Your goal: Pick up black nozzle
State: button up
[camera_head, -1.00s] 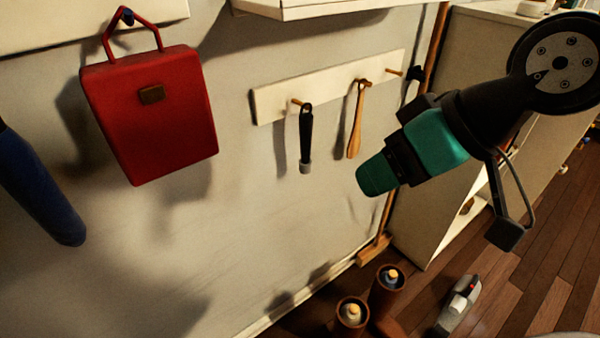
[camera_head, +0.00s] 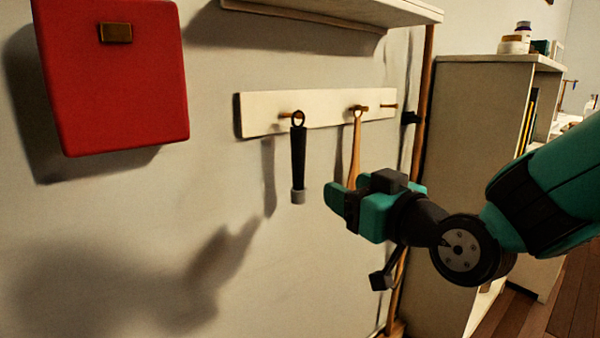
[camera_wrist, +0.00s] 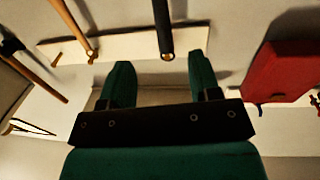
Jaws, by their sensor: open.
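The black nozzle (camera_head: 298,160) hangs upright by a ring from a wooden peg on the wall rail, with a grey tip at its lower end. My gripper (camera_head: 336,198) is just right of the nozzle's lower part in the head view, apart from it in that picture. In the wrist view, my gripper's two green fingers (camera_wrist: 160,65) are spread and empty. There the nozzle (camera_wrist: 162,28) lies beyond the fingertips, lined up with the gap between them.
A wooden-handled tool (camera_head: 356,150) hangs on the peg right of the nozzle, partly behind my gripper. A shelf (camera_head: 340,10) juts out above the rail (camera_head: 255,115). A white cabinet (camera_head: 480,120) stands at the right.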

jog(key=p+x, duration=0.4)
jog(key=p, duration=0.1)
jog(key=r+p+x, duration=0.1)
jog(key=p+x, duration=0.4)
jog(key=p, duration=0.1)
jog(key=p+x, duration=0.5)
jog(key=shift+a+r+p, duration=0.15)
jog(key=shift+r+p, duration=0.1)
jog(key=shift+p, duration=0.05)
jog(key=shift+w+a+f+p, duration=0.15)
jog(key=shift+w+a+p, duration=0.1)
jog(key=shift+w, duration=0.25)
jog(key=shift+w+a+f+p, duration=0.15)
jog(key=shift+w+f+p, duration=0.1)
jog(key=shift+w, duration=0.2)
grip_shut()
jog(key=shift+r, duration=0.1)
jog(key=b, duration=2.2)
send_near(302, 161)
jog(key=v, duration=0.5)
jog(key=shift+f, duration=0.3)
